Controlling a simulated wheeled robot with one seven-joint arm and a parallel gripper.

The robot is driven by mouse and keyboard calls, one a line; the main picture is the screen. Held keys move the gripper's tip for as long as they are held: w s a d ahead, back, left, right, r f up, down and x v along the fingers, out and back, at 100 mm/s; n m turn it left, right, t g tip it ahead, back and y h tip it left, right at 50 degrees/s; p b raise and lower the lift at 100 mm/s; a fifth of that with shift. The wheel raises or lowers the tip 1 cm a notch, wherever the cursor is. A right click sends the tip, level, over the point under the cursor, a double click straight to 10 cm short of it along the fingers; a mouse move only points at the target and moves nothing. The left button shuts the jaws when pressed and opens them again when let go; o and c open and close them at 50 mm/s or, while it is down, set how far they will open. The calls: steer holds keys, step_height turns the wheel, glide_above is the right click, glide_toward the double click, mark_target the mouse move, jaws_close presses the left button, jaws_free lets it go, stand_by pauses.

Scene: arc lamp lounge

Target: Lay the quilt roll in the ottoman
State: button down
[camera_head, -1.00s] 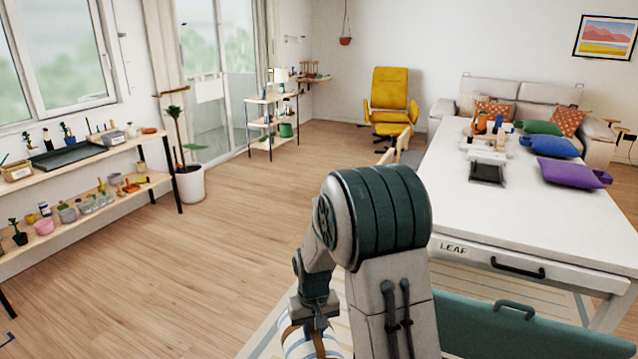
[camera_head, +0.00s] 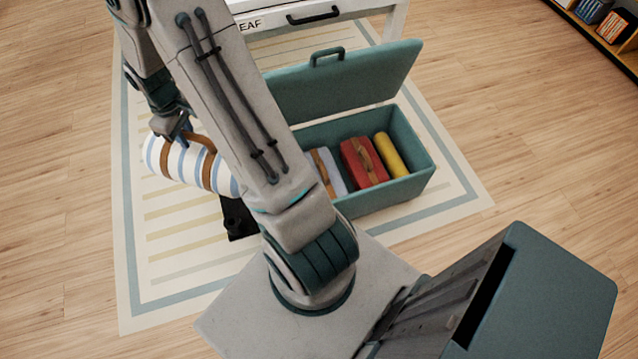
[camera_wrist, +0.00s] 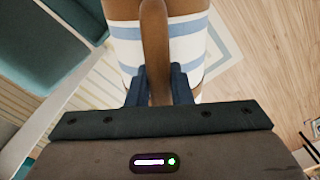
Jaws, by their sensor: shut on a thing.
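The quilt roll (camera_head: 178,160) is white with blue stripes and brown straps. My gripper (camera_head: 178,132) is shut on its brown strap handle and holds it to the left of the ottoman. In the wrist view the handle (camera_wrist: 154,50) runs between the fingers (camera_wrist: 160,87), with the striped roll (camera_wrist: 188,45) behind it. The teal ottoman (camera_head: 424,174) stands with its lid (camera_head: 345,85) raised. Inside lie a pale blue-grey bundle (camera_head: 328,172), a red bundle (camera_head: 360,165) and a yellow roll (camera_head: 391,156). My arm hides the ottoman's left end and part of the quilt roll.
The ottoman stands on a striped rug (camera_head: 185,238). A white table (camera_head: 345,8) with a drawer is behind the lid. A shelf (camera_head: 625,55) is at the upper right. Wooden floor (camera_head: 540,150) is clear on the right.

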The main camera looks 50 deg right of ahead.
steer(key=s+d+f+n+b, duration=0.2)
steer(key=d+f+n+b, duration=0.75)
steer(key=d+f, duration=0.35)
steer(key=s+d+f+n+b, duration=0.2)
steer(key=d+f+n+b, duration=0.8)
steer(key=f, duration=0.5)
step_height(320, 180, down, 13)
steer(key=w+n+b, duration=0.3)
steer(key=n+b, duration=0.3)
steer(key=b, duration=0.3)
steer(key=shift+b, duration=0.35)
step_height(320, 180, down, 10)
steer(key=b, duration=0.4)
steer(key=c, duration=1.6)
jaws_free()
steer(key=shift+s, duration=0.1)
steer(key=shift+c, duration=0.2)
steer(key=o, duration=0.3)
